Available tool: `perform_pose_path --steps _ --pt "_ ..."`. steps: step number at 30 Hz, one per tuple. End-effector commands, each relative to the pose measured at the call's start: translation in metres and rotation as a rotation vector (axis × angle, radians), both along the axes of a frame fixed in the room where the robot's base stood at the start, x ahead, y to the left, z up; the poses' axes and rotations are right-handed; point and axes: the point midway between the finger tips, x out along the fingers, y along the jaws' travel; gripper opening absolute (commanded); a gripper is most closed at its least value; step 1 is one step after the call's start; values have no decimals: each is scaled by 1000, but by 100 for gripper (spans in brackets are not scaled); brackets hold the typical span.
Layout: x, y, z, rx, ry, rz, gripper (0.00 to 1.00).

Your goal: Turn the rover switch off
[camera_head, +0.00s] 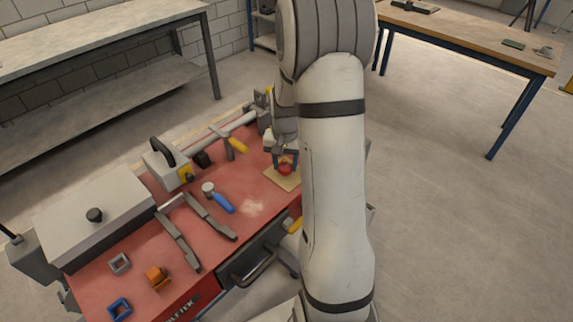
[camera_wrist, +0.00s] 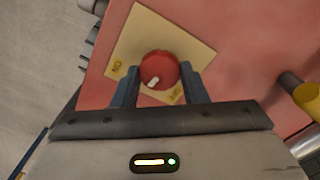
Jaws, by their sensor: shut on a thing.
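The rover switch is a round red knob (camera_wrist: 158,68) with a white mark on its face. It sits on a pale yellow square plate (camera_wrist: 150,32) with small dark yellow markings near two corners. In the wrist view my gripper (camera_wrist: 160,85) has its two blue-grey fingers on either side of the knob, shut on it. The white mark points toward the lower left of the knob. In the head view the knob (camera_head: 285,168) and plate (camera_head: 282,180) show at the right end of the red bench top, with my gripper (camera_head: 285,160) over them.
A wooden table (camera_head: 470,32) stands apart at the right. Floor between is clear.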

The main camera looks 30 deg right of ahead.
Motion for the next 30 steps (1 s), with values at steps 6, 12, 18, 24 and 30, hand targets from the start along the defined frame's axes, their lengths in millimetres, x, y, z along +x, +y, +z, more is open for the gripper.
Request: perform_pose_path --steps 6,12,18,24,30 --pt "2 0 -1 -1 -4 205 17" --pt "2 1 0 -2 -5 395 17" --pt "2 1 0 -2 -5 581 17" --pt "2 1 0 -3 -4 743 17" --pt "2 1 1 -3 -4 865 17"
